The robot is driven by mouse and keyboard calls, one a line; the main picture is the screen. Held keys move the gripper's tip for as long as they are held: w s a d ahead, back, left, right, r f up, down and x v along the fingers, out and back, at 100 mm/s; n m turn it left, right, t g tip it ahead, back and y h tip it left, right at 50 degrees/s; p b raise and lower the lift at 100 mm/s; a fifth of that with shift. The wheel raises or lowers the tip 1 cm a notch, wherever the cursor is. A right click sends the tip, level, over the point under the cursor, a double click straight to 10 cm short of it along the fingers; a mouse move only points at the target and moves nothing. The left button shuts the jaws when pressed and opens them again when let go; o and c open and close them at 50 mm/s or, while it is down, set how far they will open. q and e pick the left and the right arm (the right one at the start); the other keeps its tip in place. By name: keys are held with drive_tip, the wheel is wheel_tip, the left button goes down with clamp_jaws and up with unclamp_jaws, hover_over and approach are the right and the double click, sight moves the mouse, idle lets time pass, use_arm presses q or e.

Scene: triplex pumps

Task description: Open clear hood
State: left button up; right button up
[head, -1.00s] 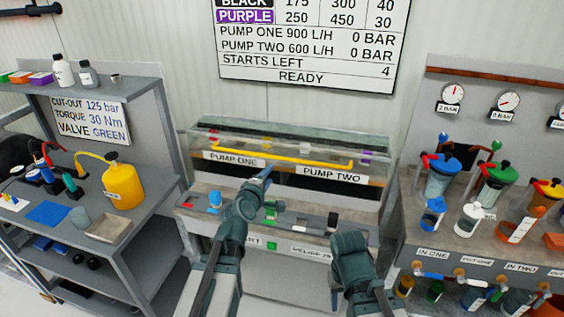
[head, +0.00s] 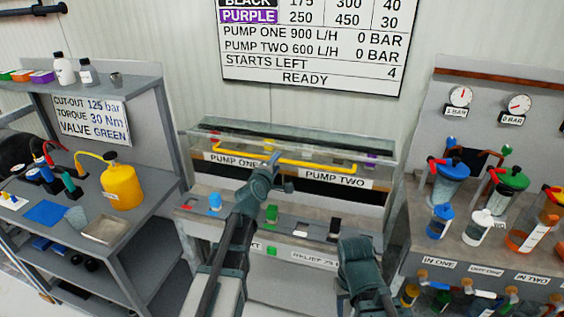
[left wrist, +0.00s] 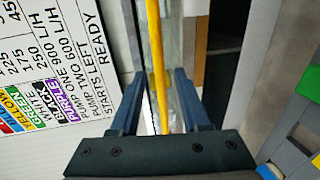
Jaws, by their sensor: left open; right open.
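The clear hood (head: 222,147) sits down over the back of the grey pump bench, behind the PUMP ONE and PUMP TWO labels. A yellow bar handle (head: 320,166) runs across its front. My left gripper (head: 276,161) is open at the middle of the bar and hides a short part of it. In the left wrist view the yellow bar (left wrist: 158,70) runs between the two open fingers (left wrist: 163,95); contact cannot be told. My right gripper (head: 336,228) is open and low, in front of the bench's right half, apart from the hood.
Small coloured parts, including a green block (head: 272,212) and a blue knob (head: 215,201), stand on the bench front below the hood. A grey shelf unit with a yellow bottle (head: 122,187) stands left. A rack of colour-lidded jars (head: 450,170) stands right. A wall display (head: 310,45) hangs above.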

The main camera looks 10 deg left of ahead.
sight(279, 160)
use_arm(q)
drive_tip(key=w, duration=0.3)
drive_tip(key=shift+w+d+f, duration=0.1)
drive_tip(key=shift+f, duration=0.25)
clamp_jaws()
idle(1.1)
